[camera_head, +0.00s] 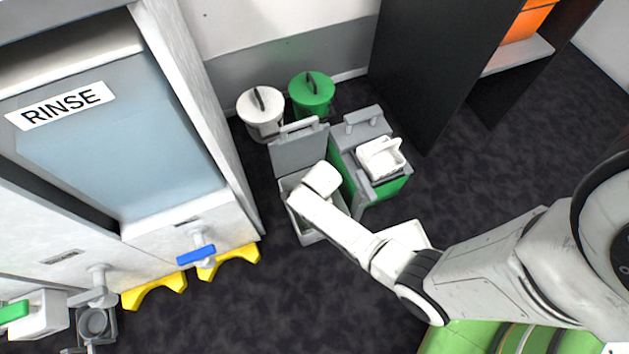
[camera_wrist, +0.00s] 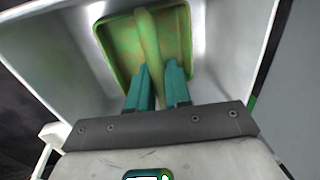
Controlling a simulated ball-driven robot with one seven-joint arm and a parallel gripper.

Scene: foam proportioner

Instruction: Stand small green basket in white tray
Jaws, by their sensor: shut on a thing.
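The small green basket (camera_wrist: 118,45), with orange-brown tints, is seen from above in the wrist view. Its upright handle is between the teal fingers of my gripper (camera_wrist: 158,80), which is shut on it. The basket is inside a pale grey-walled bin (camera_wrist: 225,50); whether it touches the floor I cannot tell. In the head view my wrist is over the open grey bin (camera_head: 305,222) and hides the basket and fingers. A white piece (camera_head: 412,233), possibly the white tray, shows partly behind my arm; its shape is mostly hidden.
A green bin (camera_head: 391,188) with a grey lid and a white basket (camera_head: 380,158) on top stands close right. The grey bin's raised lid (camera_head: 300,150) is behind my wrist. White (camera_head: 261,115) and green (camera_head: 312,95) lidded buckets stand at the wall.

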